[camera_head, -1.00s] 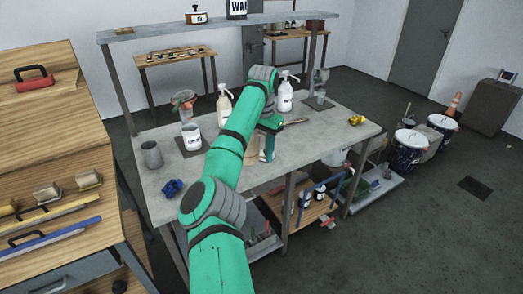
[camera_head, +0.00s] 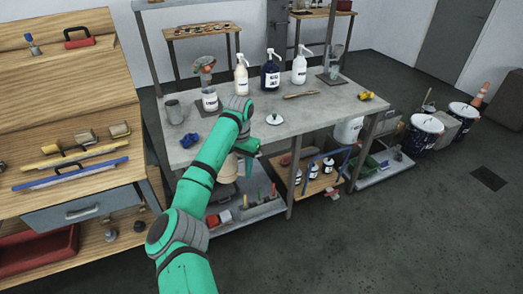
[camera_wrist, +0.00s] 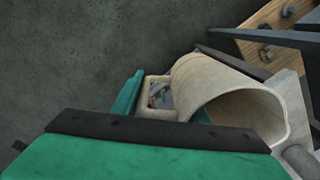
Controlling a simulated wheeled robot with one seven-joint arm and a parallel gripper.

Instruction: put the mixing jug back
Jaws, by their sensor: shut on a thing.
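The mixing jug, a cream-coloured open vessel, shows large in the wrist view (camera_wrist: 215,90), with its mouth toward the lower right and its handle between my fingers. My gripper (camera_wrist: 160,98) is shut on that handle. In the head view the jug (camera_head: 228,170) hangs below my gripper (camera_head: 246,152), in front of the workbench's near edge and partly hidden by my arm. I cannot tell whether the jug touches anything.
The grey workbench (camera_head: 310,117) carries several bottles, a grey metal mug (camera_head: 174,112), a blue clamp (camera_head: 190,140) and a brush (camera_head: 300,95). Its lower shelf (camera_head: 262,210) holds small items. A wooden cabinet (camera_head: 70,110) stands at left.

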